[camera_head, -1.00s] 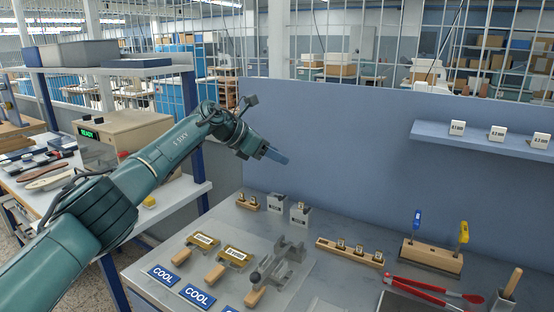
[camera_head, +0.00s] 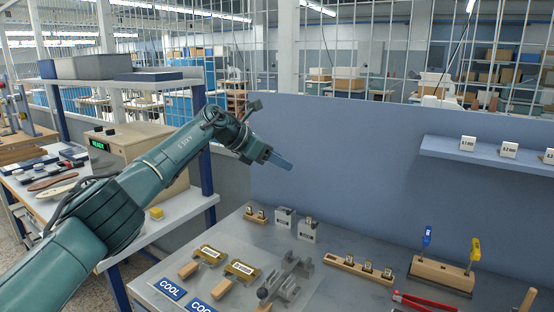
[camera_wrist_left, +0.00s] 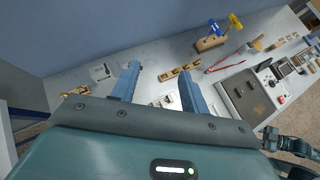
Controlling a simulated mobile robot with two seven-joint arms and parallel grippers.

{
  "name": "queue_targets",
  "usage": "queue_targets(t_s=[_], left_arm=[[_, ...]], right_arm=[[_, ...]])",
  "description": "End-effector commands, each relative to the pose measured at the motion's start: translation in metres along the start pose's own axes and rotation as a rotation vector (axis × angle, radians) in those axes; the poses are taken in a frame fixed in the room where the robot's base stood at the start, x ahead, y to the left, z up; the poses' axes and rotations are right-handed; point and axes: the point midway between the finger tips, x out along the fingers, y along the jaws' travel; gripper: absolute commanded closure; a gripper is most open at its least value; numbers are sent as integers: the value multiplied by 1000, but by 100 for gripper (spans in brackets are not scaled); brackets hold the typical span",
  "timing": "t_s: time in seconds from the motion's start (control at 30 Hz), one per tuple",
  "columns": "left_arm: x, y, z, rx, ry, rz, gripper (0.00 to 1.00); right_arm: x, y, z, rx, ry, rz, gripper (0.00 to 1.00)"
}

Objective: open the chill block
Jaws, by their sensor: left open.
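My left gripper (camera_head: 280,162) hangs in the air in front of the blue-grey back panel, above the far part of the bench. In the left wrist view its two blue fingers (camera_wrist_left: 162,72) are spread, with nothing between them. A grey metal fixture (camera_head: 290,283) with a dark ball knob stands on a pale mat near the bench front, well below the gripper. Two small grey blocks (camera_head: 284,217) (camera_head: 308,230) stand near the panel. I cannot tell which of these is the chill block. Part of my right arm (camera_wrist_left: 292,146) shows at the right edge of the left wrist view; its gripper is unclear.
Blue COOL plates (camera_head: 171,289) and gold pieces with wooden handles (camera_head: 242,269) lie left of the fixture. A wooden rack (camera_head: 360,268), a tool stand (camera_head: 441,275) and red-handled tongs (camera_head: 420,303) are right. A READY machine (camera_head: 140,145) stands left.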

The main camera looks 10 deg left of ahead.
Motion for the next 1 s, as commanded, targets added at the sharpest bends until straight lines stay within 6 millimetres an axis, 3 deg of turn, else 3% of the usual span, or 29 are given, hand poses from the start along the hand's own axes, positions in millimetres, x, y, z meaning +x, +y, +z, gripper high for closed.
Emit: queue_targets(t_s=[0.27,0.7,1.0], left_arm=[[-5,2,-2,2,-2,3,55],[-103,0,-2,2,-1,3,55],[-131,0,0,0,0,0,55]], right_arm=[[15,13,43,7,-82,36,69],[24,8,44,13,-31,20,69],[25,6,42,9,-21,14,69]])
